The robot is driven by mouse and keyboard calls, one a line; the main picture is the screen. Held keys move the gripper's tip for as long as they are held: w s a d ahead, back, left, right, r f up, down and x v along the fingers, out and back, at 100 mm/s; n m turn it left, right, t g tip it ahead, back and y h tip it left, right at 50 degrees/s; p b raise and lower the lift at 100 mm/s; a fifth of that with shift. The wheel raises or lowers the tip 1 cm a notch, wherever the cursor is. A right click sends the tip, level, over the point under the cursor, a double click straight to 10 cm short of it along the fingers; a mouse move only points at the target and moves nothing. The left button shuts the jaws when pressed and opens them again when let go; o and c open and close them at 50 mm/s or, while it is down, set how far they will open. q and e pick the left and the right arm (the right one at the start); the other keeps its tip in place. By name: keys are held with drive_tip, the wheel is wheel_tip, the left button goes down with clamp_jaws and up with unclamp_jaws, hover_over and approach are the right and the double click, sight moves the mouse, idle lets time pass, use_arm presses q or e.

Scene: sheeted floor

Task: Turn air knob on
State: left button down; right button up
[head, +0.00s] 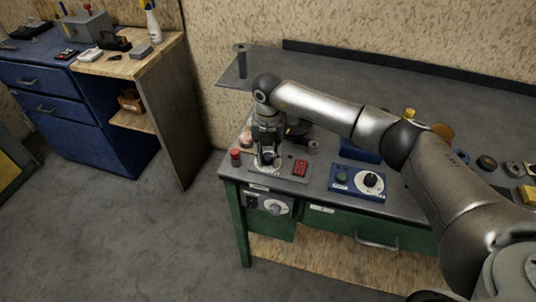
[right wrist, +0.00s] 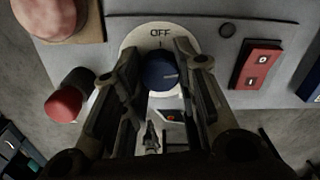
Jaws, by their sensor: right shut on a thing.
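The air knob, a dark blue round knob (right wrist: 161,72), sits on a pale dial plate (right wrist: 131,41) marked OFF at its top. My right gripper (right wrist: 160,75) is shut on the knob, with one finger on each side. In the head view my right gripper (head: 267,160) points down over the grey panel at the table's left corner and hides most of the knob. My left gripper is in neither view.
A blue box (head: 357,182) with another dial stands to the right on the table. A blue cabinet (head: 60,110) and wooden shelf stand left, across open floor.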

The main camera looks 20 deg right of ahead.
sight(268, 155)
drive_tip(key=m, duration=0.4)
drive_tip(key=shift+m, duration=0.3)
drive_tip(key=shift+r+m, duration=0.1)
drive_tip(key=shift+m, duration=1.7)
drive_tip(key=o, duration=1.1)
drive_tip(key=shift+c, duration=0.2)
wheel_tip(268, 155, up, 12)
